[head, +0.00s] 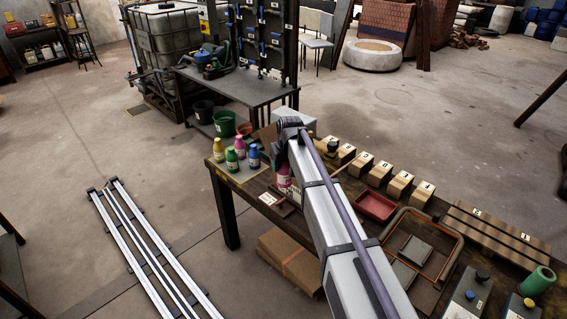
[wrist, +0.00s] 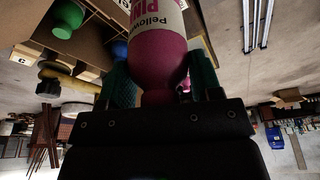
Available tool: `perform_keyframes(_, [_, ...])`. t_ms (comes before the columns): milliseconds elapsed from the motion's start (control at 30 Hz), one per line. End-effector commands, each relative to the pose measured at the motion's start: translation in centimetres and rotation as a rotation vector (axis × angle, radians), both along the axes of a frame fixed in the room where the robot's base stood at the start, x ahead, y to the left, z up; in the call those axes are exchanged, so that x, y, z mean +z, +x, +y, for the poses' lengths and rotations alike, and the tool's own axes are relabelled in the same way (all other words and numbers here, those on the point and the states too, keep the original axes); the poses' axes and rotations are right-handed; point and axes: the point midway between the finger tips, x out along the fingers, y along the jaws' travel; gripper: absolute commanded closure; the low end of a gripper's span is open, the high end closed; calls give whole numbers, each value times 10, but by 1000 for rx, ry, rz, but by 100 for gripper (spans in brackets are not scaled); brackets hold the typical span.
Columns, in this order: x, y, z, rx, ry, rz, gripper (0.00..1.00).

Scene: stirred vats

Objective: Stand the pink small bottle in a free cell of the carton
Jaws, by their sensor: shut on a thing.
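The pink small bottle (wrist: 158,50), with a pale label, is held between the green fingers of my gripper (wrist: 157,85) in the wrist view. The bottle's far end runs out of the top of that view. A brown carton with dividers (wrist: 95,35) shows beside the bottle at the upper left. In the head view my arm hides the gripper. A pink bottle (head: 283,177) is partly hidden beside my arm there; I cannot tell whether it is the held one.
Yellow (head: 217,150), green (head: 231,160) and blue (head: 253,156) bottles stand at the table's left end. A red tray (head: 375,206), several numbered blocks (head: 379,174) and a larger tray (head: 455,239) lie to the right of my arm.

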Motion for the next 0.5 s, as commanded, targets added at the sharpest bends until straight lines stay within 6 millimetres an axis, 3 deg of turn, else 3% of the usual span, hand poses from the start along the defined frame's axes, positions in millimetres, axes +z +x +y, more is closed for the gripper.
perform_keyframes(500, [0,42,-86,-2,0,0,73])
